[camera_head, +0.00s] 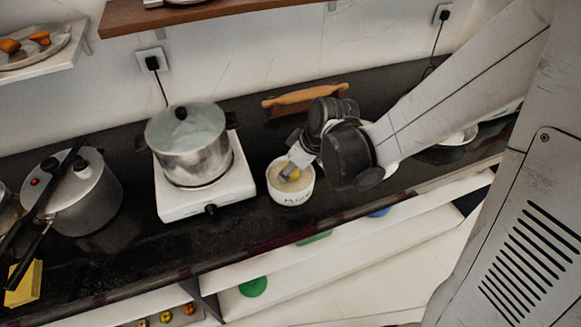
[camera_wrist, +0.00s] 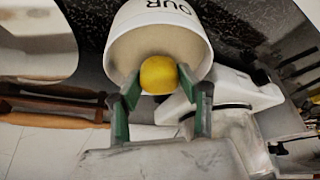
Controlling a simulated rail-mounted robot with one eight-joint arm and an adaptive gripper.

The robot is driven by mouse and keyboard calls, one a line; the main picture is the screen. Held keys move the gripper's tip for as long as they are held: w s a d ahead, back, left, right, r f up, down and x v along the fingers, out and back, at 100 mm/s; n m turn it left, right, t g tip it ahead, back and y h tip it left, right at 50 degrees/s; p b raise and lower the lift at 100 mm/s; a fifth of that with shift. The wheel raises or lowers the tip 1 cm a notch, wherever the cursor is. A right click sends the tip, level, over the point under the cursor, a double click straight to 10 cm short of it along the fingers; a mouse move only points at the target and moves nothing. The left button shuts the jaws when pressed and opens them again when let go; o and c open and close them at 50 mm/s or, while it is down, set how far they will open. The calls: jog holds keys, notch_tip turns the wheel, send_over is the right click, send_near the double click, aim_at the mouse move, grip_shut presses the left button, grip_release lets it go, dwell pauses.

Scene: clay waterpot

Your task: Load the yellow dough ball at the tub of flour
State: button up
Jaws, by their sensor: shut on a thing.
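The yellow dough ball (camera_wrist: 158,75) is between the two fingers of my gripper (camera_wrist: 158,92), which is shut on it. In the head view the ball (camera_head: 294,174) shows as a small yellow patch at the tub's opening. The white tub of flour (camera_head: 291,196) stands on the dark counter with lettering on its front. In the wrist view the tub (camera_wrist: 195,22) lies just beyond the ball, its pale inside behind it. My gripper (camera_head: 290,172) reaches over the tub's rim in the head view. I cannot tell whether the ball touches the flour.
A steel pot (camera_head: 188,150) sits on a white hotplate (camera_head: 207,197) left of the tub. A pressure cooker (camera_head: 80,200) stands further left. A wooden rolling pin (camera_head: 305,96) lies behind the tub. A yellow block (camera_head: 25,283) is at the far left.

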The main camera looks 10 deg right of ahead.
jog(key=shift+s+f+b, duration=0.1)
jog(key=shift+f+b, duration=0.5)
jog(key=shift+b, duration=0.1)
dwell(2.0)
jog(key=shift+r, duration=0.1)
jog(key=shift+r+p, duration=2.5)
jog(key=shift+r, duration=1)
